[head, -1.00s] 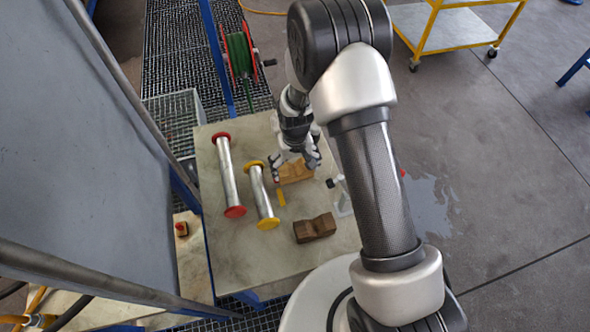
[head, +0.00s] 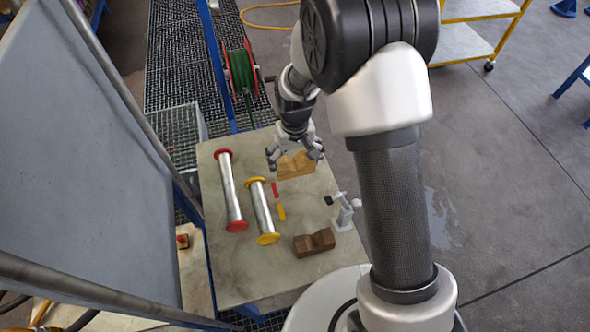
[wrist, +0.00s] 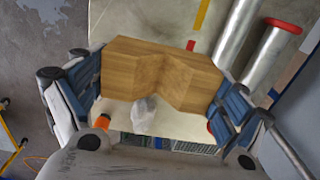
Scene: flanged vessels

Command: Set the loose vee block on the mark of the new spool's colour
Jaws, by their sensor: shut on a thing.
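My gripper (head: 294,157) is shut on a light wooden vee block (head: 297,166) near the back right of the table (head: 225,285). In the wrist view the block (wrist: 160,75) sits between both fingers, its notch showing. It looks raised, but the gap beneath is hard to judge. A red mark (head: 274,188) and a yellow mark (head: 281,212) lie left of and nearer than the block. A red-flanged spool (head: 230,190) and a yellow-flanged spool (head: 262,210) lie side by side to their left. A darker vee block (head: 314,242) rests at the front right.
A white clamp-like fixture (head: 343,210) with a black knob stands at the table's right edge. A large grey panel (head: 80,160) rises on the left. A red reel with green hose (head: 241,70) is behind the table. Bare tabletop lies in front of the marks.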

